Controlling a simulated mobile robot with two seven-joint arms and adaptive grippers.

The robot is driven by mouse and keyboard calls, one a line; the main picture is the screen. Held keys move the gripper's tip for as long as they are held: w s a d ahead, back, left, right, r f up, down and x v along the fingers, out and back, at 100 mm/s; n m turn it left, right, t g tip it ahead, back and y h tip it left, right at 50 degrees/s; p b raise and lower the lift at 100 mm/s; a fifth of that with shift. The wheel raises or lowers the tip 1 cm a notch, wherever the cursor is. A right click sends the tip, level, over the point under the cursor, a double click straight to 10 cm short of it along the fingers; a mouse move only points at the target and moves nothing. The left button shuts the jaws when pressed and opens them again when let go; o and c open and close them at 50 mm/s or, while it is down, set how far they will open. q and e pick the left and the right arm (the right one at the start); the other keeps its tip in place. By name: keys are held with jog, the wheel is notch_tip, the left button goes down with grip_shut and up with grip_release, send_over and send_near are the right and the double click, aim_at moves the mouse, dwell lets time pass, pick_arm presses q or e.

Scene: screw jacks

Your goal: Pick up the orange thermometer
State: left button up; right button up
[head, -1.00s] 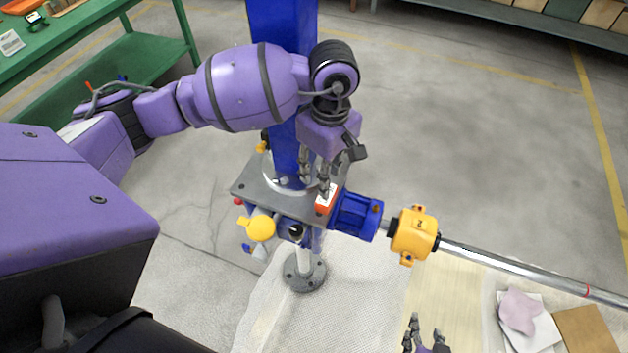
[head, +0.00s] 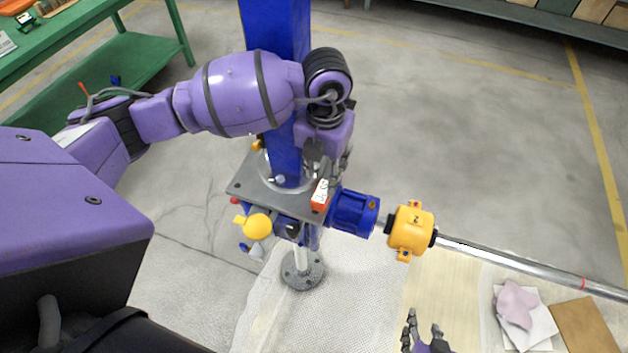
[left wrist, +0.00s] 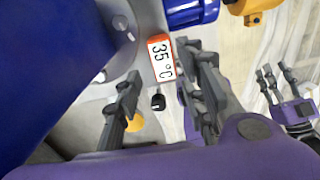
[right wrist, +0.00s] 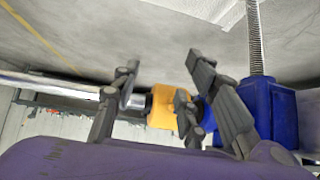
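The orange thermometer (head: 320,194) is a small block with a white face, at the right edge of the grey plate, beside the blue motor. In the left wrist view its face (left wrist: 161,58) reads 35 °C. My left gripper (head: 330,172) is just behind and above it in the head view, its fingers partly hidden. In the left wrist view the fingers are spread, with the thermometer showing in the gap; I cannot tell whether they touch it. My right gripper (head: 424,325) is open and empty at the bottom; its spread fingers show in the right wrist view (right wrist: 162,76).
The grey plate (head: 247,183) surrounds the blue column (head: 275,30). The blue motor (head: 353,211) and yellow gearbox (head: 411,230) sit to the right, with a steel shaft (head: 510,263) beyond. A yellow knob (head: 257,226) is in front. A green bench (head: 90,35) is at upper left.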

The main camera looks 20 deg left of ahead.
aim_at(323, 191)
pick_arm(q)
notch_tip(323, 191, down, 3)
jog(key=shift+s+f+b, duration=0.1)
jog(key=shift+b, duration=0.55)
jog(key=shift+f, duration=0.2)
jog(key=f, duration=0.1)
jog(key=f+b, duration=0.2)
jog(key=shift+s+d+f, duration=0.15)
jog(key=shift+s+f, duration=0.15)
jog(key=shift+f, duration=0.1)
jog(key=shift+f+b, duration=0.4)
jog(key=shift+b, duration=0.05)
jog(key=shift+w+r, duration=0.2)
jog(key=shift+r, duration=0.05)
jog(key=c, duration=0.8)
grip_shut()
pick_arm(e)
jog(key=shift+g, duration=0.3)
jog(key=s+f, duration=0.1)
jog(key=f, duration=0.1)
jog(key=s+d+f, duration=0.1)
jog(key=f, duration=0.1)
jog(key=shift+s+d+f, duration=0.1)
jog(key=shift+s+d, duration=0.05)
jog(key=shift+s, duration=0.05)
